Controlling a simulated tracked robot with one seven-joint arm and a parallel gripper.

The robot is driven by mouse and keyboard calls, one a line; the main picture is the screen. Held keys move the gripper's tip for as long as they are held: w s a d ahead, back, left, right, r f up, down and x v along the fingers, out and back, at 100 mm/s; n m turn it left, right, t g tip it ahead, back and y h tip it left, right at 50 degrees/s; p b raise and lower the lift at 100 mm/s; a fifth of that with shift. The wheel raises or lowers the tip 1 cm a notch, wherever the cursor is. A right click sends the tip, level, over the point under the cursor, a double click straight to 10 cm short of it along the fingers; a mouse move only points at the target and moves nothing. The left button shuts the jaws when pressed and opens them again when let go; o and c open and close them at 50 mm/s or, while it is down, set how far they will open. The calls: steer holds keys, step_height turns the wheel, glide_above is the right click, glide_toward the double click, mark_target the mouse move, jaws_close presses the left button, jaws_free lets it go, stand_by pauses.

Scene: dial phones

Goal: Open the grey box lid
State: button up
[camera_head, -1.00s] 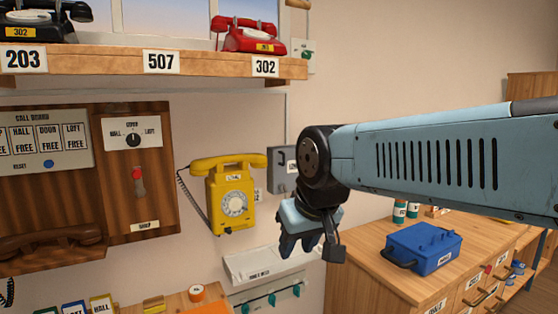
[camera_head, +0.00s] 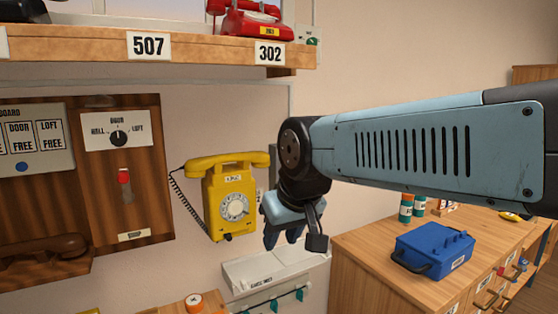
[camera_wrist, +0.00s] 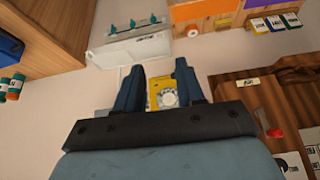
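The grey box (camera_head: 273,166) is on the wall just right of the yellow phone. In the head view only a thin strip of it shows; my arm hides the rest, so I cannot tell how its lid stands. My gripper (camera_head: 284,240) points downward in front of the wall, below and right of the grey box. In the wrist view my gripper (camera_wrist: 158,72) has its two fingers apart with nothing held between them. The yellow phone (camera_wrist: 163,93) shows beyond and between the fingers there.
The yellow wall phone (camera_head: 230,198) has a coiled cord. A wooden panel (camera_head: 150,190) with a dial is at left. A shelf (camera_head: 200,51) with a red phone (camera_head: 252,20) is above. A blue box (camera_head: 433,250) sits on a wooden cabinet (camera_head: 365,262) at right. A white ledge (camera_head: 262,270) is below.

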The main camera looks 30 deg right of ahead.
steer(key=w+d+r+t+h, duration=0.25)
steer(key=w+d+t, duration=0.25)
steer(key=w+d, duration=0.55)
steer(key=w+d+r+t+h, duration=0.2)
steer(key=w+d+r+t, duration=0.2)
steer(key=w+d, duration=0.65)
steer(key=d+f+n+t+y, duration=0.2)
steer(key=d+n+t+y, duration=0.15)
steer(key=y, duration=0.55)
steer(key=x, duration=1.2)
steer(key=shift+w+f+m+g, duration=0.35)
steer(key=shift+w+f+m, duration=0.1)
steer(key=shift+f, duration=0.1)
steer(key=shift+c, duration=0.4)
jaws_close()
steer(key=shift+a, duration=0.15)
